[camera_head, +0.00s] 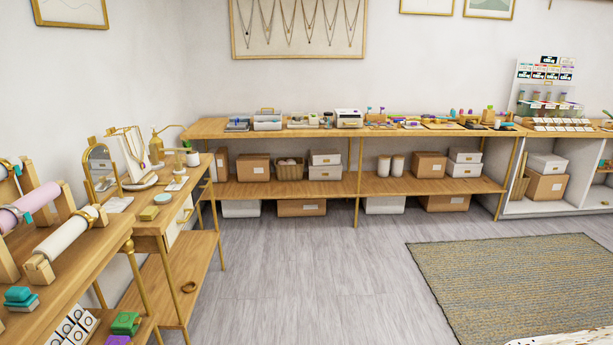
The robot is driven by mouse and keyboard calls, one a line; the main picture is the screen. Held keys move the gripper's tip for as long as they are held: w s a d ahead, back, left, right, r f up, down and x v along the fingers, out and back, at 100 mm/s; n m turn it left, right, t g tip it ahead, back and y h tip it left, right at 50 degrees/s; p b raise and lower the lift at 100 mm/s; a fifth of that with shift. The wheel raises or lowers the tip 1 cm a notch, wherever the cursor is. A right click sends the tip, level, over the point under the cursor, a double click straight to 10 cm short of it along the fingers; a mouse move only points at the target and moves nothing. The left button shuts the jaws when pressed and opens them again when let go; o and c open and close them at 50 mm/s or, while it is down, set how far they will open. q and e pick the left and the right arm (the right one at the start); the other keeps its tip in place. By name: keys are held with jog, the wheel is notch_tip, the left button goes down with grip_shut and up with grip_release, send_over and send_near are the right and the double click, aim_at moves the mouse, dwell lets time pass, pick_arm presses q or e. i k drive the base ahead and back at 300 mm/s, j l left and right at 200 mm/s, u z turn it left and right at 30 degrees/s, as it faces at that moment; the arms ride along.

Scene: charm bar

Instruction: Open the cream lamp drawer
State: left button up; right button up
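A small wooden table with gold legs stands at the left, with a gold lamp (158,143) at its back. A cream drawer front (174,232) with a curved gold handle (185,215) is set under the tabletop (150,225), on the side facing right. I see it at a steep angle. It looks flush with the table, and no drawer inside shows. Neither of my grippers is in view.
The table carries a round mirror (101,168), a necklace bust (134,152) and small items. A display table (75,262) with bracelet rolls stands nearer at left. A long shelf (290,188) lines the back wall. Grey floor (300,270) is clear; a woven rug (520,285) lies right.

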aim_at(341, 123)
jog(key=i+j, duration=0.1)
jog(key=i, duration=0.75)
jog(key=i+z, duration=0.1)
jog(key=i, duration=0.8)
jog(key=i+j, duration=0.25)
jog(key=i, duration=0.6)
